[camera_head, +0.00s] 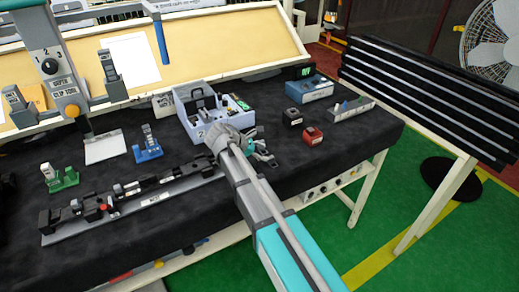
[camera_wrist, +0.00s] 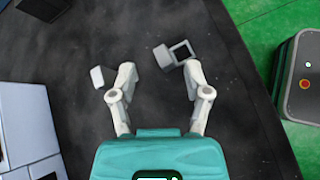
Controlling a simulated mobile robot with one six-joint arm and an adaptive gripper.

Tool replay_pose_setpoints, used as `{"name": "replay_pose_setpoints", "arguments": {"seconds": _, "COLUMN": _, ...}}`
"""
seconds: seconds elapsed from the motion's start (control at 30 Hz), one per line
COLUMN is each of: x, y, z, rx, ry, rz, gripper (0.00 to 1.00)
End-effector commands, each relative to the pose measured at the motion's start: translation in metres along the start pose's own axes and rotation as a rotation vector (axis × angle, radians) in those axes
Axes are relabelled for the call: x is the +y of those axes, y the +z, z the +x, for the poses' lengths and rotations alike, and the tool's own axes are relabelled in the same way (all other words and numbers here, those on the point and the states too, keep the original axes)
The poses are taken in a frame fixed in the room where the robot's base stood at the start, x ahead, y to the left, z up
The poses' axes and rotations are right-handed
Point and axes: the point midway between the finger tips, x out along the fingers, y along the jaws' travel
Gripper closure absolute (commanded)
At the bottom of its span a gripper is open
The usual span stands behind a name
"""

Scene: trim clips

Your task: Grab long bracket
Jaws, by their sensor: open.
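My gripper (camera_head: 262,153) is over the black-covered bench, just right of the white-and-blue box (camera_head: 208,112). In the wrist view its two fingers (camera_wrist: 150,80) are spread wide, with nothing between them but dark bench cloth. A small grey piece with a square opening (camera_wrist: 175,55) shows by the right fingertip, and a small pale piece (camera_wrist: 97,77) by the left one. I cannot pick out the long bracket for certain in either view.
A black clip fixture on a rail (camera_head: 135,203) lies at the front left. Green (camera_head: 62,178) and blue (camera_head: 147,149) holders stand behind it. A black block (camera_head: 292,117), a red block (camera_head: 312,136) and a small parts tray (camera_head: 352,109) are on the right. A tilted board stands behind.

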Motion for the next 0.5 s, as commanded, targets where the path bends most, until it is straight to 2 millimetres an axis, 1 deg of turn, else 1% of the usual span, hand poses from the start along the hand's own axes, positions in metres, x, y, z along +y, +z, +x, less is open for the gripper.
{"name": "replay_pose_setpoints", "arguments": {"seconds": 0.03, "x": 0.014, "y": -0.014, "z": -0.015, "rx": -0.032, "ry": 0.033, "rz": -0.066, "gripper": 0.37}}
{"name": "replay_pose_setpoints", "arguments": {"seconds": 0.1, "x": 0.026, "y": -0.025, "z": -0.034, "rx": -0.082, "ry": 0.071, "rz": -0.153, "gripper": 0.37}}
{"name": "replay_pose_setpoints", "arguments": {"seconds": 0.2, "x": 0.038, "y": -0.037, "z": -0.057, "rx": -0.143, "ry": 0.112, "rz": -0.254, "gripper": 0.37}}
{"name": "replay_pose_setpoints", "arguments": {"seconds": 0.33, "x": 0.048, "y": -0.047, "z": -0.079, "rx": -0.2, "ry": 0.144, "rz": -0.341, "gripper": 0.37}}
{"name": "replay_pose_setpoints", "arguments": {"seconds": 0.4, "x": 0.05, "y": -0.05, "z": -0.086, "rx": -0.219, "ry": 0.153, "rz": -0.368, "gripper": 0.37}}
{"name": "replay_pose_setpoints", "arguments": {"seconds": 0.5, "x": 0.051, "y": -0.052, "z": -0.091, "rx": -0.23, "ry": 0.16, "rz": -0.385, "gripper": 0.37}}
